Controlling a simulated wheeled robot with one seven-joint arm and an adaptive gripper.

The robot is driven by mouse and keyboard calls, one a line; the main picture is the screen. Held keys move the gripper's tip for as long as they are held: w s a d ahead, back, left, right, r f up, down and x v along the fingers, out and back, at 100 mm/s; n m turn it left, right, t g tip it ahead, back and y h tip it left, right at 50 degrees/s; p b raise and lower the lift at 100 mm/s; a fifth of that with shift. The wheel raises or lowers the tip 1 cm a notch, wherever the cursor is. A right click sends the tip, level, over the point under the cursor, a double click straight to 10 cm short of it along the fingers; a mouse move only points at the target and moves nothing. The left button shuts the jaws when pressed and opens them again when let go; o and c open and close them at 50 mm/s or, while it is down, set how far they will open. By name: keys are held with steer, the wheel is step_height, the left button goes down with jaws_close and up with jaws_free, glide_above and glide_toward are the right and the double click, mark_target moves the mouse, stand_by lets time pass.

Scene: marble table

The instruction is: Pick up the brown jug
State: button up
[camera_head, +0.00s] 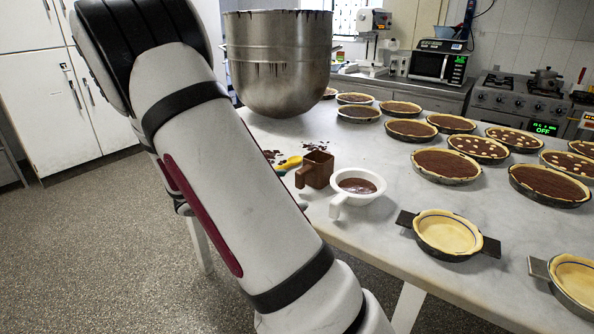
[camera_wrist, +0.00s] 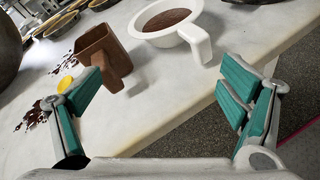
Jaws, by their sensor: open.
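The brown jug (camera_head: 316,169) is square-sided with a handle and stands upright on the marble table, just right of my arm in the head view. In the wrist view the brown jug (camera_wrist: 97,47) is at upper left, beyond the left finger, with its handle pointing toward the lower right. My gripper (camera_wrist: 168,100) is open and empty, its two green-padded fingers wide apart and short of the jug.
A white handled bowl of chocolate (camera_head: 358,187) stands close beside the jug. A large metal mixing bowl (camera_head: 277,62) is behind it. A yellow-handled tool (camera_head: 289,163) and chocolate crumbs lie at the left. Several tarts fill the right of the marble table (camera_head: 385,150).

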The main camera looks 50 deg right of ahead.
mark_target(296, 181)
steer(key=w+d+f+n+t+h, duration=0.1)
steer(key=w+n, duration=0.1)
steer(key=w+d+f+n+t+h+p, duration=0.1)
steer(key=w+d+f+n, duration=0.1)
steer(key=n, duration=0.1)
steer(key=w+d+f+n+t+h+p, duration=0.1)
steer(key=w+f+n+t+h, duration=0.1)
steer(key=w, duration=0.1)
steer(key=shift+d+n, duration=0.15)
steer(key=shift+n, duration=0.15)
steer(key=d, duration=0.7)
steer(key=shift+w+d+f, duration=0.1)
steer(key=shift+d, duration=0.2)
steer(key=shift+d+f, duration=0.1)
steer(key=shift+d, duration=2.85)
steer(key=c, duration=1.4)
steer(key=shift+c, duration=0.2)
step_height(296, 181, up, 10)
steer(key=shift+p, duration=0.4)
